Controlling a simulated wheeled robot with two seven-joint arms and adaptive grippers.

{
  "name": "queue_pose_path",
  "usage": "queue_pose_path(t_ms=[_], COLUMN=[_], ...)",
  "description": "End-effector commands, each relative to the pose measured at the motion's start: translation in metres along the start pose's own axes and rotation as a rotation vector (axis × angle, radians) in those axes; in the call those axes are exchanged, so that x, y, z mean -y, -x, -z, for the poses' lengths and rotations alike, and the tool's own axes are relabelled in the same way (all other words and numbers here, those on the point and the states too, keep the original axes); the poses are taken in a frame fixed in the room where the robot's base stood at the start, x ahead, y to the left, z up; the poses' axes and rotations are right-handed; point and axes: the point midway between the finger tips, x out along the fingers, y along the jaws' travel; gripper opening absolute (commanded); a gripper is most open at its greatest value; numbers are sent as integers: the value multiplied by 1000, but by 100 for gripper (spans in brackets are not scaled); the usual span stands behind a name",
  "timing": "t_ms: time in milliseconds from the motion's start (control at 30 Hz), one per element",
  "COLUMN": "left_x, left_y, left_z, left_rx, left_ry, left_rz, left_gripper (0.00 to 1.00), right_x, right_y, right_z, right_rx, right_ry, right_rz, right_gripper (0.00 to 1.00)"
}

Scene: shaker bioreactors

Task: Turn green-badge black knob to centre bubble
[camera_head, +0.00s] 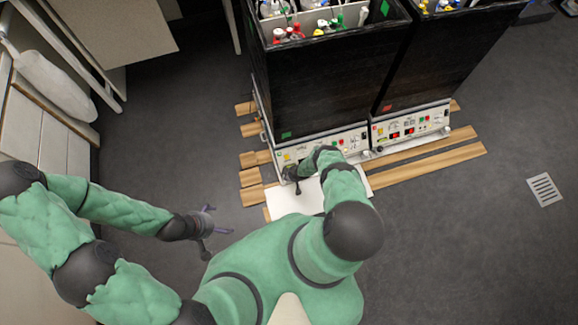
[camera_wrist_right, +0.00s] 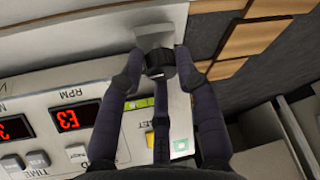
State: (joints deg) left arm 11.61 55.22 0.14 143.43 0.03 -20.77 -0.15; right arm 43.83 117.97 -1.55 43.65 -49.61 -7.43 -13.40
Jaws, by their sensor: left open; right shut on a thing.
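The black knob (camera_wrist_right: 160,63) shows in the right wrist view under a pale bracket, between the fingertips of my right gripper (camera_wrist_right: 157,72), which is shut on it. My left gripper (camera_head: 207,222) is open and empty over the floor.
A second shaker (camera_head: 411,126) with a red badge stands to the right. Both stand on wooden slats (camera_head: 430,158). A white board (camera_head: 292,200) lies in front of the left shaker. A cabinet (camera_head: 45,120) is at the left. The floor at right is clear around a drain grate (camera_head: 544,189).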

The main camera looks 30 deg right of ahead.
Motion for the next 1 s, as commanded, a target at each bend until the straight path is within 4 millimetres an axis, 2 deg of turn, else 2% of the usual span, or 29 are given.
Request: queue_pose_path(t_ms=[33, 67, 100, 133, 567, 1000], left_x=[0, 0, 0, 0, 0, 0], left_y=[0, 0, 0, 0, 0, 0], left_z=[0, 0, 0, 0, 0, 0], left_rx=[0, 0, 0, 0, 0, 0], left_ry=[0, 0, 0, 0, 0, 0], left_rz=[0, 0, 0, 0, 0, 0], left_gripper=[100, 100, 100, 100, 100, 100], right_x=[10, 10, 10, 10, 3, 2], right_y=[-2, -2, -2, -2, 0, 0], right_z=[-5, -5, -5, -5, -2, 0], right_rx=[8, 8, 8, 8, 3, 1], right_ry=[0, 0, 0, 0, -9, -115], right_rz=[14, 14, 14, 14, 1, -45], right_gripper=[1, 36, 47, 54, 54, 54])
